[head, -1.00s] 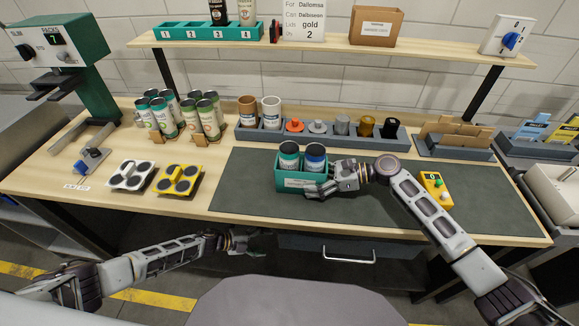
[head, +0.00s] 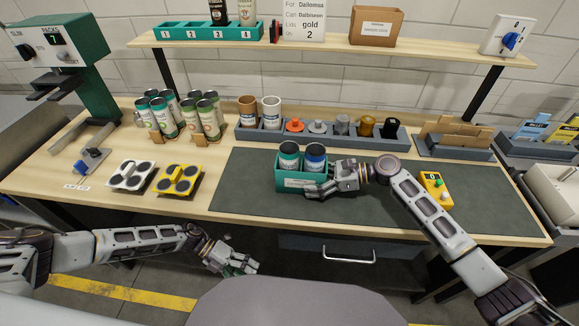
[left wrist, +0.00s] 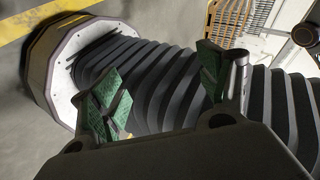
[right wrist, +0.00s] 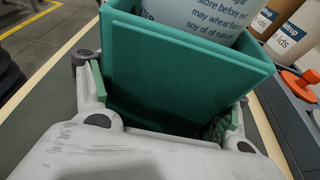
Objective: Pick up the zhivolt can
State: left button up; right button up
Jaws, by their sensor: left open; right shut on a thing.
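No can has a label I can read as zhivolt. Several dark-topped green and white cans (head: 187,117) stand at the back left of the table. Two more cans, a green-labelled one (head: 289,158) and a blue-labelled one (head: 314,159), stand in a teal box (head: 290,183) on the mat. My right gripper (head: 322,189) is shut on this box at its right side; the right wrist view shows the fingers on either side of the box (right wrist: 185,70). My left gripper (head: 232,264) is open and empty, low in front of the table edge; its green-padded fingers are apart in the left wrist view (left wrist: 160,85).
A grey rack (head: 330,138) with cups and lids runs behind the mat (head: 400,208). White (head: 131,175) and yellow (head: 179,180) trays lie at the front left. A yellow button box (head: 436,188) is right of the right gripper. A shelf (head: 330,44) overhangs the back.

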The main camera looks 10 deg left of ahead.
pick_arm(q)
jog(key=s+d+r+m+g+h, duration=0.1)
jog(key=s+d+r+m+h, duration=0.1)
jog(key=d+r, duration=0.3)
jog(key=s+d+r+m+h, duration=0.2)
jog(key=d+r, duration=0.1)
jog(key=r, duration=0.4)
notch_tip(320, 180, up, 35)
jog(key=m+t+y, duration=0.7)
jog(key=m+y, duration=0.2)
jog(key=y, duration=0.2)
send_over(285, 148)
jog(key=s+a, duration=0.2)
jog(key=a, duration=0.1)
jog(key=shift+w+a, duration=0.1)
jog(key=shift+a, duration=0.05)
jog(key=shift+f, duration=0.15)
jog(key=shift+x, duration=3.35)
